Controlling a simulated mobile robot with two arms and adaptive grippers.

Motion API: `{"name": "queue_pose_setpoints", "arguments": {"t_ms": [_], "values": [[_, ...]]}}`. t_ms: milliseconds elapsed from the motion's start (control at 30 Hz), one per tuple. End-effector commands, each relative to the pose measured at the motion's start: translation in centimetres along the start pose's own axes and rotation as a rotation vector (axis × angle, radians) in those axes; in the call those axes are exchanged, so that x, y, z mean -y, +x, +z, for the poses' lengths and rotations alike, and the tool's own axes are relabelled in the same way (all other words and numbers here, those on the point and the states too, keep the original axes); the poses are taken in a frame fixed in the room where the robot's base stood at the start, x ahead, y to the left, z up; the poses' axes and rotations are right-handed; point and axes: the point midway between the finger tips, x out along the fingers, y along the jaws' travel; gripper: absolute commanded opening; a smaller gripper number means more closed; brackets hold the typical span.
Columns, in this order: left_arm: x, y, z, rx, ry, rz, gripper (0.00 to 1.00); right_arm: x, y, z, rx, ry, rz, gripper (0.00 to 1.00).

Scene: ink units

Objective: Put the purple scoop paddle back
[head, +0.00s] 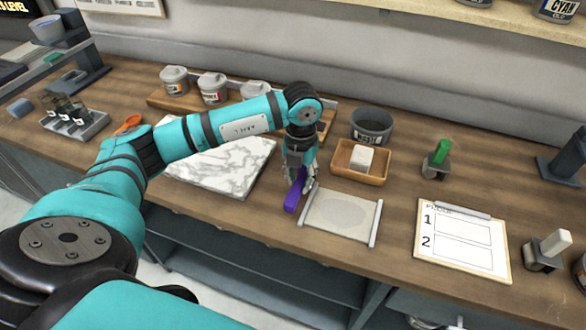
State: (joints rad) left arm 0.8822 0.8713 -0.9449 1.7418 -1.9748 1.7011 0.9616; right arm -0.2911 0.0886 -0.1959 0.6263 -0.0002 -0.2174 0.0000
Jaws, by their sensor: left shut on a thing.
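The purple scoop paddle (293,197) is in the middle of the head view, just left of a pale mat with raised side bars. My left gripper (302,183) points down and is shut on the paddle. The paddle is just above or touching the bench; I cannot tell which. Part of it is hidden by the gripper fingers. My right gripper is not in view.
A marble slab (222,165) lies left of the gripper. The pale mat (342,214) is just right. Behind are a brown tray (360,163) with a white block and a dark bowl (372,123). A clipboard (462,240) and a green-handled tool (440,155) are further right.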

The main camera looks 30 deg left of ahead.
Motion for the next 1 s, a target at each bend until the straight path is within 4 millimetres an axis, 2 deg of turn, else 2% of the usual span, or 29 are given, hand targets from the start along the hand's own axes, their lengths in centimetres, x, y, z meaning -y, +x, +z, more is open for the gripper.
{"name": "queue_pose_setpoints", "arguments": {"t_ms": [33,133,400,633,967,1000], "values": [[-0.8,-0.3,1.0,-0.001,-0.006,0.0,0.0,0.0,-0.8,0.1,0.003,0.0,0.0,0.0],[-2.0,0.0,2.4,-0.001,-0.004,0.0,0.0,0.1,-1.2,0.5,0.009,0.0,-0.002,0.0],[-3.6,0.4,4.4,-0.002,-0.002,-0.001,0.0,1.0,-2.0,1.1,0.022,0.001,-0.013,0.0],[-3.4,3.7,4.2,-0.002,0.001,-0.001,0.0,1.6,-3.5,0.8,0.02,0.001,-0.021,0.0],[-3.4,4.2,4.2,-0.001,0.001,-0.001,0.0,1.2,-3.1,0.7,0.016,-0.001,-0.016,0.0],[-3.4,4.3,4.2,-0.001,0.001,-0.001,0.24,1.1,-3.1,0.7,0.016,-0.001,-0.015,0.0]]}}
